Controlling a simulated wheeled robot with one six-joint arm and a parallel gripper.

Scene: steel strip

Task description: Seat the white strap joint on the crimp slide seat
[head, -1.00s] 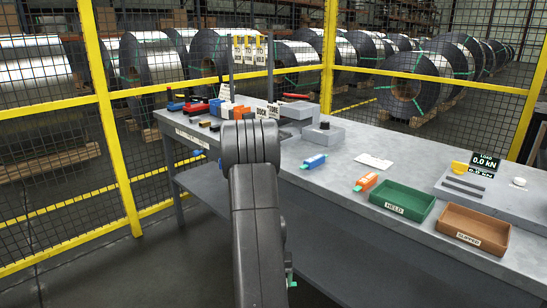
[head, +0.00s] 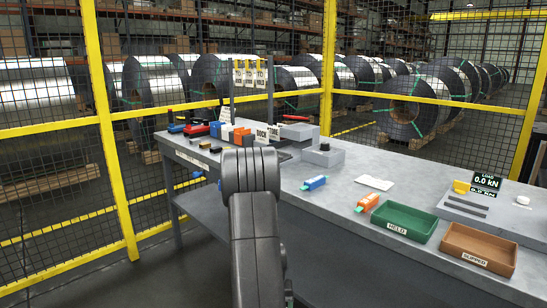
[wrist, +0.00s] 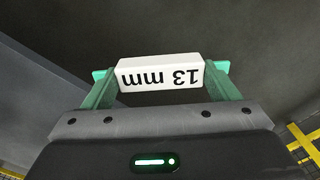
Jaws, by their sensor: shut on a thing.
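In the wrist view, a white block marked "13 mm" (wrist: 160,78), its label upside down, is clamped between the two green fingers of my gripper (wrist: 160,74). This appears to be the white strap joint. It is held clear of the bench, over a dark floor. In the head view my arm hides most of the gripper and the joint. A grey block with a dark knob (head: 323,154) stands on the bench, and a grey fixture (head: 465,208) with a yellow part lies at the right. I cannot tell which is the crimp slide seat.
A blue-and-white joint (head: 314,183) and an orange one (head: 367,203) lie on the bench (head: 345,200). A green HELD tray (head: 405,222) and a brown SLIPPER tray (head: 478,250) are at the front right. Tools and small bins crowd the far left. A yellow-framed mesh fence (head: 110,140) stands behind.

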